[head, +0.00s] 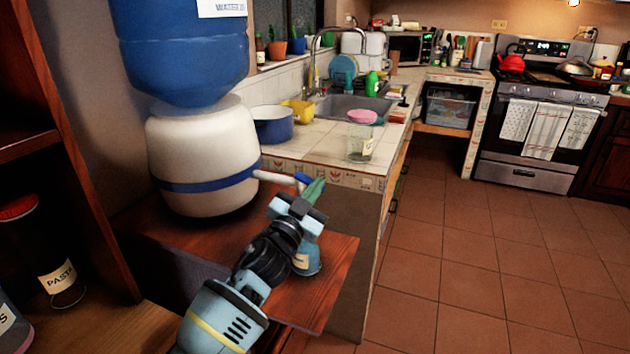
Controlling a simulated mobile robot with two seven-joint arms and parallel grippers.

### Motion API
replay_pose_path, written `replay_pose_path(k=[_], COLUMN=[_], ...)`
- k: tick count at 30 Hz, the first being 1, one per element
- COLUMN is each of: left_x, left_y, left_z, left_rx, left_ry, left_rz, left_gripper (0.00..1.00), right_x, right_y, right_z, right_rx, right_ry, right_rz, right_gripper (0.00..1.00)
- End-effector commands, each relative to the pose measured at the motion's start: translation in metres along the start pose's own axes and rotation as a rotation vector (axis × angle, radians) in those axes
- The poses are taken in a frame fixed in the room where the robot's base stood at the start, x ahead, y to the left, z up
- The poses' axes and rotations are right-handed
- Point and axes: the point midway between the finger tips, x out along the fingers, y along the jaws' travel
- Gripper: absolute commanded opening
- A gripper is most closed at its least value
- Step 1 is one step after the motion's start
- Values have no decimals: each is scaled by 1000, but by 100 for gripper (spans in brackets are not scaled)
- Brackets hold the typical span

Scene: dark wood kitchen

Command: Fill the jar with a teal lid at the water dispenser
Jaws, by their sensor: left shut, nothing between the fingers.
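The water dispenser (200,150) is a cream pot with a blue band, under a big blue bottle (185,50). Its white tap (275,176) points right and ends in a blue part (303,178). My left gripper (315,188) is shut and empty at the tap's end; whether it touches the tap I cannot tell. A bluish jar (309,262) with a pale label stands on the wooden stand (330,270) below the gripper. My gripper and wrist hide its upper part, so I cannot see its lid or opening. My right gripper is not in view.
A clear jar (360,145) with a pink lid stands on the tiled counter's (320,155) near corner. A blue pot (273,125) and yellow container (298,111) are behind. Shelves with a pasta jar (62,280) are at left. The floor at right is clear.

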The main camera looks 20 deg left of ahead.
Motion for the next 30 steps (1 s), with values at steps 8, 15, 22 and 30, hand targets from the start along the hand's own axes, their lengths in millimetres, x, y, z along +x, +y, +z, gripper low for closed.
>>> replay_pose_path(k=[8, 15, 22, 30], left_x=[0, 0, 0, 0], left_y=[0, 0, 0, 0], left_z=[1, 1, 1, 1], left_rx=[0, 0, 0, 0], left_ry=[-2, -2, -2, -2], left_rz=[0, 0, 0, 0], left_gripper=[0, 0, 0, 0], right_x=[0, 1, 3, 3], right_y=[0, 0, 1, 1], right_z=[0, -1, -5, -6], right_rx=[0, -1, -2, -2], right_ry=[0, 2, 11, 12], right_rz=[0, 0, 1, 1], right_gripper=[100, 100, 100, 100])
